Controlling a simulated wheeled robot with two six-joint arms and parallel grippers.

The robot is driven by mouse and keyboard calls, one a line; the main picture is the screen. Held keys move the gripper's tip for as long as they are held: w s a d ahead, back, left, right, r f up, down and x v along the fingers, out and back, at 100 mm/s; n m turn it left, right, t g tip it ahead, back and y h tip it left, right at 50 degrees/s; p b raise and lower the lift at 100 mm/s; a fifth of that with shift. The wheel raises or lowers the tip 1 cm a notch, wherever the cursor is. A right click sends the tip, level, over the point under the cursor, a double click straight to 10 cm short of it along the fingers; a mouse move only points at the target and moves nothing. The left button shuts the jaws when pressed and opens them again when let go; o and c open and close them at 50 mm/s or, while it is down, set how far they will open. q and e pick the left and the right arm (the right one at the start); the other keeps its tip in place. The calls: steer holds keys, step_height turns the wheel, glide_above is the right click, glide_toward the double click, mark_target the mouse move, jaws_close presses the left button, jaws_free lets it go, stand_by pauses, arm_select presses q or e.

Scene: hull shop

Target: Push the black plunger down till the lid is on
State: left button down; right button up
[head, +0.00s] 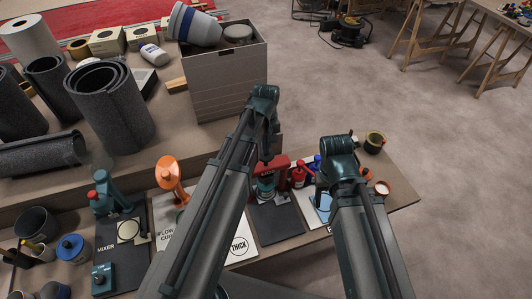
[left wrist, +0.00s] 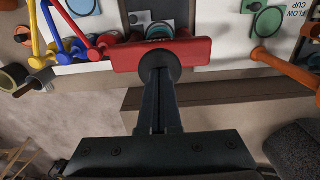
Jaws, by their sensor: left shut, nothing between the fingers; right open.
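A red press head (head: 281,163) stands over a dark base plate (head: 277,222) in the head view. The red bar of the press (left wrist: 195,52) spans the top of the left wrist view. The round black plunger (left wrist: 160,64) sits at its middle. My left gripper (head: 265,158) is shut and empty, its tips pointing down at the plunger; I cannot tell whether they touch it. A teal tin (head: 265,188) is below the press head; its lid is mostly hidden. My right gripper (head: 322,183) is open over the bench to the right, partly hidden by its wrist.
An orange flow-cup stand (head: 169,176) and a teal mixer (head: 104,192) stand to the left. Red and blue bottles (head: 298,176) crowd the press's right side. A large grey box (head: 222,88) stands behind. A small orange-rimmed pot (head: 382,188) is near the bench's right end.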

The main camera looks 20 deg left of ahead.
arm_select(q)
steer(key=shift+f+b, duration=1.3)
steer(key=shift+f, duration=0.2)
steer(key=shift+f+b, duration=0.45)
steer(key=shift+b, duration=0.05)
steer(key=shift+r, duration=0.1)
stand_by(0.4)
step_height(320, 180, up, 11)
steer(key=p, duration=1.1)
stand_by(0.4)
steer(key=s+d+m+y, duration=0.1)
steer(key=s+d+m, duration=0.9)
steer(key=s, duration=0.4)
steer(key=shift+s+d+m, duration=0.15)
steer(key=shift+d+m, duration=0.1)
steer(key=shift+m, duration=0.05)
